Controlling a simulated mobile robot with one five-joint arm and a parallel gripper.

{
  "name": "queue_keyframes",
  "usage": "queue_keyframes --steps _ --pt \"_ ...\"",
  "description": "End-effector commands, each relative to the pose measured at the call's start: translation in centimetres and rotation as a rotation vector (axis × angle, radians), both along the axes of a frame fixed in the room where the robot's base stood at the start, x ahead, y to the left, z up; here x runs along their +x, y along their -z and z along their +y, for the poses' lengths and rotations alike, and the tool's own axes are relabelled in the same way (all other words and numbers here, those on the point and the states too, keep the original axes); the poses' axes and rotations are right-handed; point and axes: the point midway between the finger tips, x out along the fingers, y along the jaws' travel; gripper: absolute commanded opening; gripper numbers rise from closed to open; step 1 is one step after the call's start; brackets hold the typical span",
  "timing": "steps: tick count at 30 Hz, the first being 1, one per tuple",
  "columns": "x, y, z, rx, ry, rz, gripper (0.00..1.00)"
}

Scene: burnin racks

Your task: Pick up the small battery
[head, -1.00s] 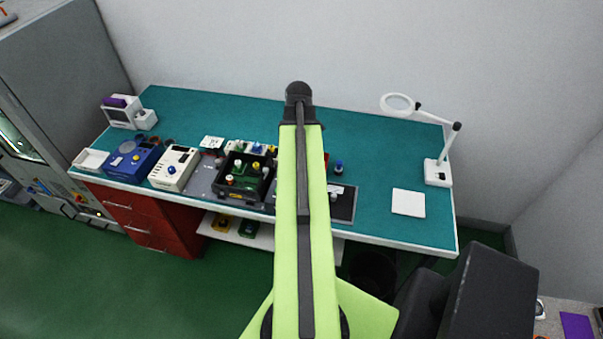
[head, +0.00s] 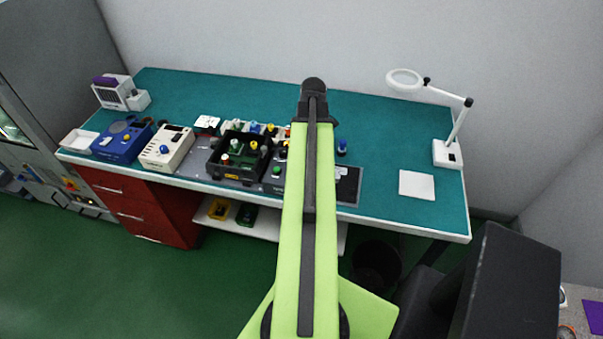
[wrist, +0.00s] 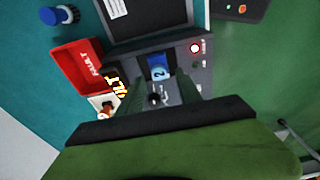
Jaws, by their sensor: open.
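In the wrist view my gripper (wrist: 157,88) is open. Its two fingers point at a dark grey panel (wrist: 180,55), and nothing shows held between them. A blue piece marked "2" (wrist: 158,68) sits on the panel just beyond the fingertips. A blue cylinder with a dark end (wrist: 60,15) lies in view at the upper left; a blue-capped cylinder (head: 342,147) also stands on the bench in the head view. I cannot tell which piece is the small battery. In the head view my arm hides the gripper and part of the bench.
A red bin (wrist: 78,66) marked FAULT is left of the fingers. A small white holder (wrist: 103,103) with an orange-topped piece is below it. The bench (head: 390,150) also bears a black crate (head: 215,168), a white tester (head: 167,148) and a magnifier lamp (head: 447,153).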

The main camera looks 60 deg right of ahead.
Motion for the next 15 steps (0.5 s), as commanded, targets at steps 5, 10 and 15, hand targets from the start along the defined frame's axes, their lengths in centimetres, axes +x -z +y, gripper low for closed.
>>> queue_keyframes --steps 5,10,15 --pt "0.1 0.7 0.0 0.0 0.0 0.0 0.42" --pt "0.2 2.5 0.0 0.0 0.0 0.0 0.42" --pt "0.5 5.5 0.0 0.0 0.0 0.0 0.42"
